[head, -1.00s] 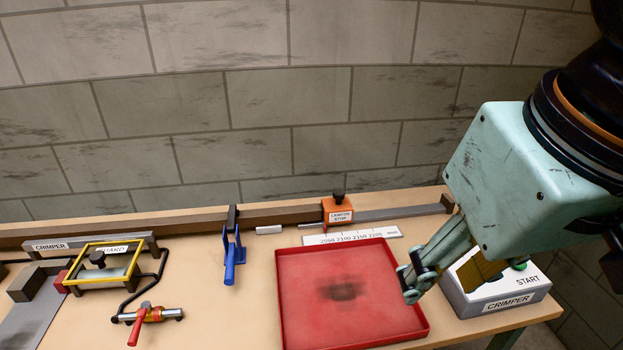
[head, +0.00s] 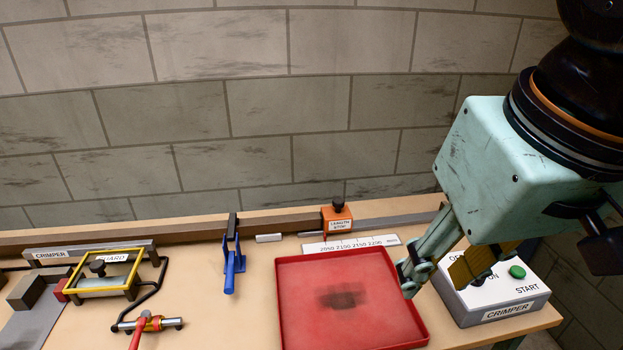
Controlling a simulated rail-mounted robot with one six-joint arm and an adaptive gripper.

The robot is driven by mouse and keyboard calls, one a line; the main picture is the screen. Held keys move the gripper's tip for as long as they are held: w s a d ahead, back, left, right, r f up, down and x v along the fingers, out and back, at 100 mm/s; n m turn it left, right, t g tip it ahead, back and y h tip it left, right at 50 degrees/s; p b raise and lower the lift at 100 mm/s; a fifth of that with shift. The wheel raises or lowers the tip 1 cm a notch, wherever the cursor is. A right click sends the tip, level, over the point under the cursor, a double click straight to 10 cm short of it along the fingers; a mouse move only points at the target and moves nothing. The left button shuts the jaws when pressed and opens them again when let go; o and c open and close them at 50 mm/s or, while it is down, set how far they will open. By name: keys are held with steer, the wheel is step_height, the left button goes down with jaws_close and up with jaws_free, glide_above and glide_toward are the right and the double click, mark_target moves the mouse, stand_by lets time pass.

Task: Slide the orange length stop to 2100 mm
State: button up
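The orange length stop (head: 337,214), with a black knob on top and a white label, sits on the rail (head: 395,219) along the back of the bench. A white scale (head: 350,244) marked 2050, 2100, 2150 and 2200 mm lies in front of it. The stop stands behind the scale's left-middle part; its exact reading cannot be told. My gripper (head: 410,278) is to the right and in front of the stop, apart from it, over the right edge of the red tray.
A red tray (head: 408,325) lies before the scale. The crimper control box (head: 505,310) with a green START button stands at right. A blue clamp-like piece (head: 230,272), yellow guard frame (head: 131,286) and red-handled tool (head: 147,323) are at left. A block wall rises behind.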

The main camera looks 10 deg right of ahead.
steer(key=w+r+m+p, duration=0.2)
steer(key=w+r+p, duration=0.4)
steer(key=w, duration=0.7)
steer(key=m+g+p, duration=0.4)
steer(key=m+p, duration=0.3)
steer(key=p, duration=1.2)
glide_above(339, 201)
step_height(339, 201, down, 14)
steer(key=shift+w, duration=0.1)
steer(key=shift+f, duration=0.2)
steer(key=shift+f+p, duration=0.85)
steer(key=shift+f, duration=5.9)
steer(key=shift+c, duration=0.4)
